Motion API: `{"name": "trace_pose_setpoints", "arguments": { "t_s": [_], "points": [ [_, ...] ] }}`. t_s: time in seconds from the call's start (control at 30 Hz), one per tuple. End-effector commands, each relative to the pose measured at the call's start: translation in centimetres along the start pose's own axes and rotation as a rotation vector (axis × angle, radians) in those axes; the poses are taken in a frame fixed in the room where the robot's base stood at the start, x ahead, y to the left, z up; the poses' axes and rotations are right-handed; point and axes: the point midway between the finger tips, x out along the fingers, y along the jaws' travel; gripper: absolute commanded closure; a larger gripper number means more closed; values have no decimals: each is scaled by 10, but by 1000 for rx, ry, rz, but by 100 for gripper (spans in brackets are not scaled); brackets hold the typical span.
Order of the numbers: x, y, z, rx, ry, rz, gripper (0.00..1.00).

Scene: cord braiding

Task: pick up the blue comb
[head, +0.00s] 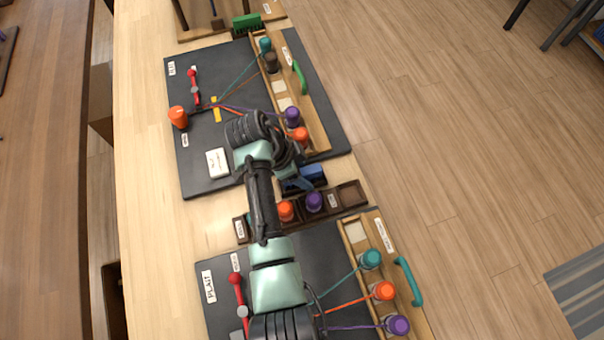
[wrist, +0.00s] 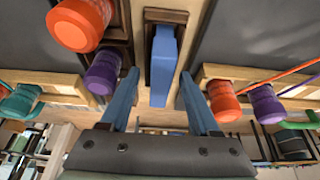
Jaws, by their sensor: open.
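My gripper (head: 298,184) is open, right by the comb in the head view. In the wrist view my gripper (wrist: 158,76) has a finger on each side, with gaps to the comb. I cannot tell whether the fingertips are level with it.
The brown tray (head: 240,229) holds an orange spool (head: 285,211) and a purple spool (head: 314,202) close to my gripper. Boards with corded spools lie above and below it. A green comb (head: 247,24) is at the far end.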

Motion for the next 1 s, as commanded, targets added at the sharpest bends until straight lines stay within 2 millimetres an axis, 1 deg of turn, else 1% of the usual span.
{"name": "trace_pose_setpoints", "arguments": {
  "t_s": [0.27,0.3,0.37,0.4,0.47,0.5,0.63,0.67,1.0],
  "points": [
    [1,0,0,0,0,0,38],
    [1,0,0,0,0,0,39],
    [1,0,0,0,0,0,50],
    [1,0,0,0,0,0,57],
    [1,0,0,0,0,0,68],
    [1,0,0,0,0,0,75],
    [1,0,0,0,0,0,99],
    [1,0,0,0,0,0,100],
    [0,0,0,0,0,0,100]
  ]
}}
